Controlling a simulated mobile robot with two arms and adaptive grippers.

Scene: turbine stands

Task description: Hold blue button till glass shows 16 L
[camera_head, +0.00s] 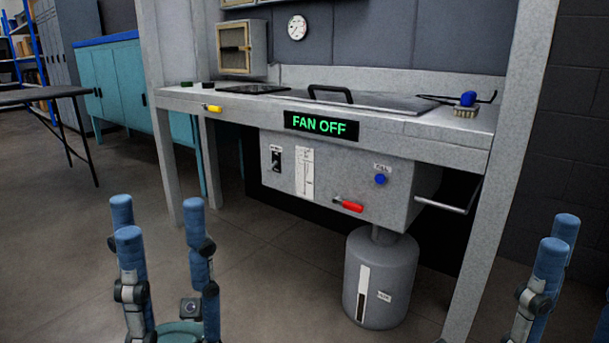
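The blue button (380,179) sits on the right part of the grey box front under the bench, below a small label. A grey tank (381,280) hangs below the box; its tall narrow sight glass (362,294) is white above and dark in its lower part, and its level marks are too small to read. My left gripper (160,215) is at the lower left with its blue fingers spread, open and empty, well apart from the button. My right gripper (562,250) is at the lower right edge, partly cut off, touching nothing visible; its opening cannot be judged.
The bench front has a display (321,126) reading FAN OFF and a yellow handle (212,107). The box carries a black switch (276,158), a red lever (348,205) and a rail (445,204) at right. A blue-handled brush (467,104) lies on top. Floor before the bench is clear.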

